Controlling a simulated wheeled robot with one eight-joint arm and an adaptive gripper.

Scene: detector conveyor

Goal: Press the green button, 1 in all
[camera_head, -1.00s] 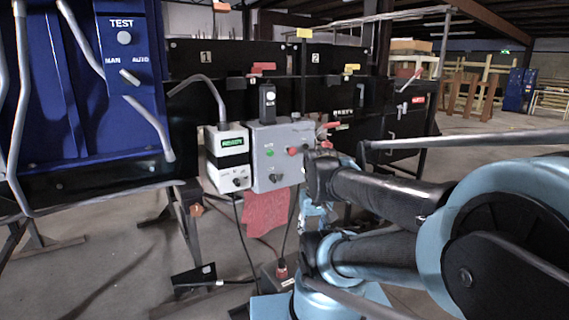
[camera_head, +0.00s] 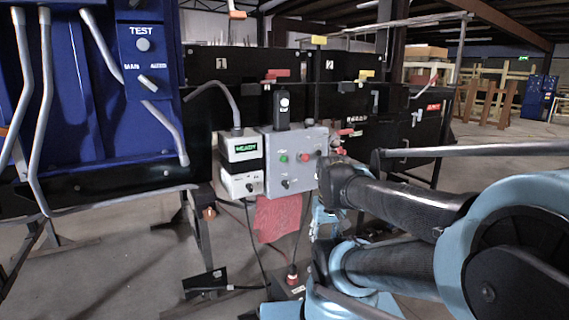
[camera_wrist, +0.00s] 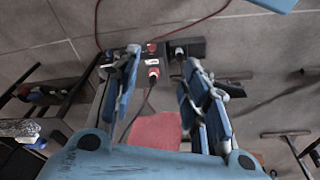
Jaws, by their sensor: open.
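The green button (camera_head: 284,158) is a small round cap on the front of a grey control box (camera_head: 270,175) in the head view. A red button (camera_head: 305,156) sits to its right, and a dark knob (camera_head: 286,183) is below. My gripper shows in the wrist view (camera_wrist: 163,72), with its two blue fingers apart and nothing between them. It points toward the floor, where a red plug, cables and a red cloth show. The green button is not in the wrist view. In the head view, my arm hangs to the right of the box, and the fingers are not clearly visible.
A white unit with a green READY display (camera_head: 241,149) stands left of the box. A red cloth (camera_head: 278,220) hangs below it. A blue TEST cabinet (camera_head: 90,100) is at the left. A power strip (camera_wrist: 170,50) and cables lie on the floor.

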